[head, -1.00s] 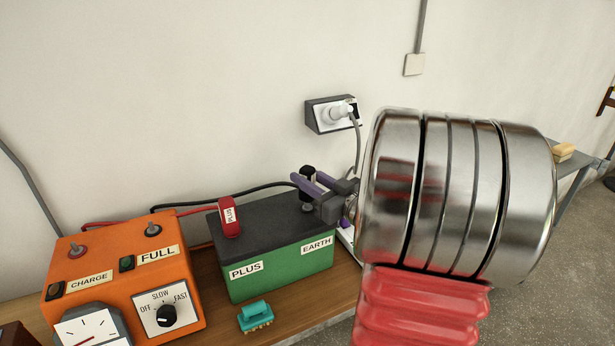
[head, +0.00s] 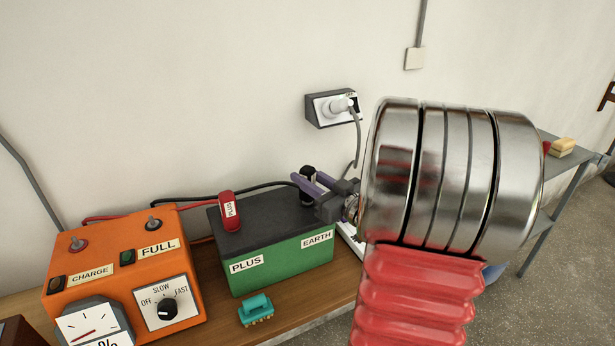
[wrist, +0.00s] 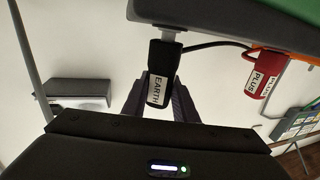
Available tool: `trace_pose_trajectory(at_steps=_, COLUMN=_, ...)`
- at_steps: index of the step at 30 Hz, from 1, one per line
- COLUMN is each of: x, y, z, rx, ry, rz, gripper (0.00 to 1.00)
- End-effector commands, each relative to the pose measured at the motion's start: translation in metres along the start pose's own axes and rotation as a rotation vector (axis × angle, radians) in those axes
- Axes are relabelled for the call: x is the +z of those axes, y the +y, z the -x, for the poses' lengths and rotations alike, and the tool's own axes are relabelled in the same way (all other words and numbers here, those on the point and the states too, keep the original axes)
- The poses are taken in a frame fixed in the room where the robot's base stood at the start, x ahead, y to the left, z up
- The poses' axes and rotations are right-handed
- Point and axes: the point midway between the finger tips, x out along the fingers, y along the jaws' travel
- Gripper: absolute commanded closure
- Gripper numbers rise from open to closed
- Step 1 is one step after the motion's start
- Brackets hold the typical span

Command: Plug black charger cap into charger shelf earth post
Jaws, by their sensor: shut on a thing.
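The black charger cap (wrist: 162,72), labelled EARTH, is held between the fingers of my gripper (head: 314,187), which is shut on it. In the wrist view it is at the middle, in line with a grey earth post (wrist: 172,36) on the battery. Part of that post shows between cap and battery; whether the cap is seated on it I cannot tell. In the head view the cap's top (head: 307,170) stands above the fingers, over the EARTH end of the green battery (head: 285,266). My wrist hides the area to the right.
A red PLUS cap (head: 229,212) sits at the battery's other end. An orange charger (head: 125,275) stands left, with red and black cables behind. A teal brush (head: 256,309) lies in front on the wooden shelf (head: 290,322). A wall socket (head: 331,107) is above.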

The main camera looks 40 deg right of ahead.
Motion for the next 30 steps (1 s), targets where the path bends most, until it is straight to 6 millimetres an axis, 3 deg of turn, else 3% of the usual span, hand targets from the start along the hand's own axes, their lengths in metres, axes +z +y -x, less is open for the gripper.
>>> trace_pose_trajectory(at_steps=17, x=0.01, y=-0.0001, z=0.0001, rx=0.0, ry=0.001, rz=0.0, gripper=0.97)
trace_pose_trajectory(at_steps=18, x=0.01, y=-0.0001, z=0.0001, rx=0.0, ry=0.001, rz=0.0, gripper=0.73)
trace_pose_trajectory(at_steps=27, x=0.0099, y=-0.0001, z=0.0001, rx=0.0, ry=0.001, rz=0.0, gripper=0.52)
trace_pose_trajectory(at_steps=30, x=0.0099, y=-0.0002, z=0.0001, rx=0.0, ry=0.001, rz=0.0, gripper=0.52)
